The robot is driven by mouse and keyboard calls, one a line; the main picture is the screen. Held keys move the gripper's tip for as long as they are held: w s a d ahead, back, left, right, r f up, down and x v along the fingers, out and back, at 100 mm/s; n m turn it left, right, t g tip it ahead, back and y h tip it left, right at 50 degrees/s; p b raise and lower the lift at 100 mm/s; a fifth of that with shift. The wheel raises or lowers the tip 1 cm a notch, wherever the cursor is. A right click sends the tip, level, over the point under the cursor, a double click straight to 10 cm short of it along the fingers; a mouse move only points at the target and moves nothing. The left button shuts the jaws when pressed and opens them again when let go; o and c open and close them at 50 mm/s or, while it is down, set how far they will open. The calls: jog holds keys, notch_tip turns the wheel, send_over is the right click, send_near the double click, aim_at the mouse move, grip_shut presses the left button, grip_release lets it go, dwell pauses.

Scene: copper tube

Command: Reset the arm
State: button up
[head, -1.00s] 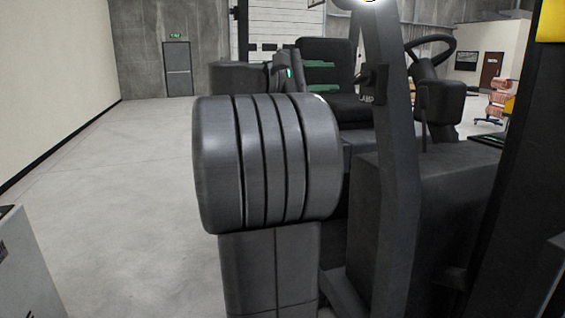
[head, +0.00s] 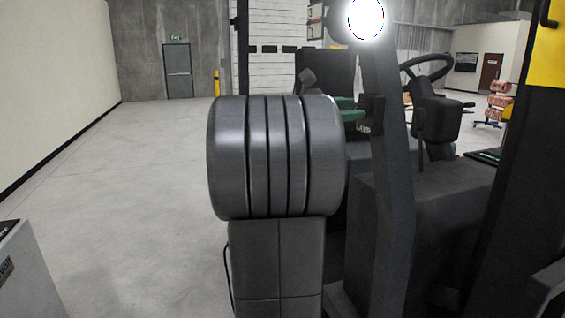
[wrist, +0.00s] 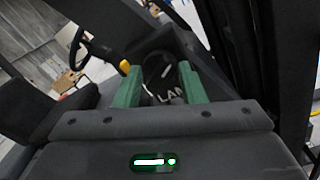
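My gripper (wrist: 157,76) shows in the wrist view as two green fingers standing apart, with nothing clearly held between them. A dark part with partly visible "LAM" lettering (wrist: 170,96) shows through the gap; I cannot tell how far beyond the fingers it is. In the head view, my gripper's green fingers (head: 349,110) show partly, just right of my large grey ribbed arm joint, close to the dark post (head: 392,190) of a forklift. My arm joint hides much of the wrist there.
The forklift's steering wheel (head: 428,70) and dark body (head: 425,220) stand close on the right. A bright lamp (head: 366,18) tops the post. Copper-coloured coils (head: 498,98) rest on a blue stand further back. The floor (head: 120,200) at left is open.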

jog(key=shift+n+p, duration=0.9)
jog(key=shift+n, duration=0.5)
jog(key=shift+a, duration=0.1)
